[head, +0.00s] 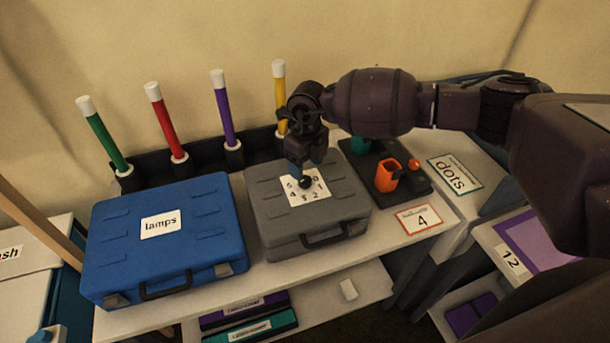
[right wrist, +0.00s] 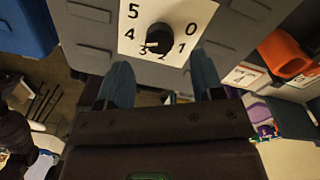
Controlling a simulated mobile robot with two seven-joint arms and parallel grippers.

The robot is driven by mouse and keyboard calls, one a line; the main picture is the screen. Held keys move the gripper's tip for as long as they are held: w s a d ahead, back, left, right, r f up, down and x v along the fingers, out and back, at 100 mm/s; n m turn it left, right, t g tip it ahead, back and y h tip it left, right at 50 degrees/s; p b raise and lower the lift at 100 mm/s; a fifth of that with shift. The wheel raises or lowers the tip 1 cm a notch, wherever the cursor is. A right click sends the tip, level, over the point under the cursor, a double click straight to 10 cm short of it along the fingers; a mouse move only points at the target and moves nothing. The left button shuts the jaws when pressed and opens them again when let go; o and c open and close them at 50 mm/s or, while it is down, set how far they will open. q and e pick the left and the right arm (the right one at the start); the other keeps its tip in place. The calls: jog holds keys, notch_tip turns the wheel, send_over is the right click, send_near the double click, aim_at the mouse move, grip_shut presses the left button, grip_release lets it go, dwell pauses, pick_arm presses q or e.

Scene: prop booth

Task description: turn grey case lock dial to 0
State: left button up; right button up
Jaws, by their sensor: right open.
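The grey case (head: 277,212) lies shut on the table, its handle toward the front. A white card (head: 287,187) on its lid carries the digits 0 to 5 around a black dial (head: 305,183). In the right wrist view the dial (right wrist: 160,37) has a pale pointer mark that appears to point toward 3. My right gripper (head: 306,168) is over the card, close to the dial. In the right wrist view its two blue fingers (right wrist: 162,78) are apart with nothing between them, and the dial is beyond the tips. My left gripper is not in view.
A blue case (head: 195,215) labelled "lamps" stands left of the grey case. Several coloured rods stand in a dark rack (head: 205,158) behind. A "4" card (head: 422,220) lies at the front right.

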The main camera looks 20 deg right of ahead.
aim_at(305, 179)
jog(key=shift+f, duration=2.45)
jog(key=shift+c, duration=0.2)
jog(key=c, duration=0.9)
jog(key=shift+a, duration=0.1)
